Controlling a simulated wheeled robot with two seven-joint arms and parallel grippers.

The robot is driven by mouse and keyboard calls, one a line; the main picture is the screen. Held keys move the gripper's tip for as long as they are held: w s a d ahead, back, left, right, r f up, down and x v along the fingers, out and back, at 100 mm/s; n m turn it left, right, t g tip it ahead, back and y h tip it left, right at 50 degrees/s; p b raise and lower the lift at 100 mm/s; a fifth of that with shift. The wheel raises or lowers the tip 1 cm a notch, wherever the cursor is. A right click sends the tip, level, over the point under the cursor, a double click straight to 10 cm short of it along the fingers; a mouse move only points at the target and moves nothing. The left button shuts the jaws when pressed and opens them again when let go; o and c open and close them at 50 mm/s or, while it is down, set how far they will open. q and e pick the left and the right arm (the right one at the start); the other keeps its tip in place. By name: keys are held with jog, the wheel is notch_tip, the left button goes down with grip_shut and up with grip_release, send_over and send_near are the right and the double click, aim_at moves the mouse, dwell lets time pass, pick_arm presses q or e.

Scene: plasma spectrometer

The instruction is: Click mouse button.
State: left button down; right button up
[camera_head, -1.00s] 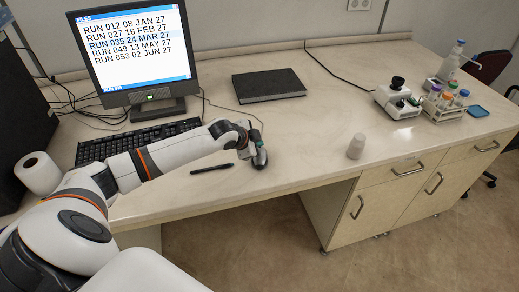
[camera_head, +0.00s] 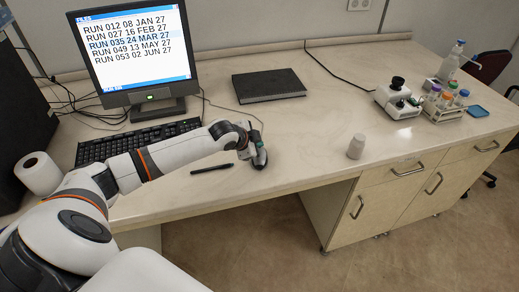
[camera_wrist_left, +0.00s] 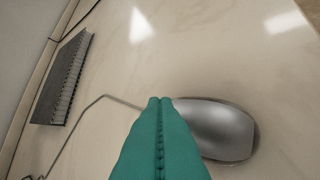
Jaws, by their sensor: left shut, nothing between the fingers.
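The mouse (camera_head: 260,160) lies on the desk, right of the keyboard, partly hidden by my left gripper in the head view. In the left wrist view it is a silver-grey mouse (camera_wrist_left: 221,130) with a cable leading off to the left. My left gripper (camera_head: 257,146) is shut and empty, with green fingers (camera_wrist_left: 160,101) pressed together. Its fingertips overlap the cable end of the mouse in the wrist view; I cannot tell whether they touch it. The monitor (camera_head: 136,50) lists several runs, with RUN 035 24 MAR 27 highlighted. My right gripper is not in view.
A black pen (camera_head: 212,168) lies left of the mouse. The keyboard (camera_head: 138,140) stands below the monitor. A dark notebook (camera_head: 268,85) lies behind, a white bottle (camera_head: 356,147) stands to the right. A microscope-like device (camera_head: 398,98) and tube rack (camera_head: 443,108) are farther right.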

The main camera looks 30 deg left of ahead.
pick_arm(q)
jog(key=shift+f, duration=0.3)
jog(key=shift+f, duration=0.35)
dwell(0.5)
jog(key=shift+r, duration=0.1)
jog(key=shift+r+p, duration=0.7)
jog(key=shift+p, duration=0.25)
notch_tip(320, 180, up, 5)
jog(key=p, duration=0.5)
dwell(0.6)
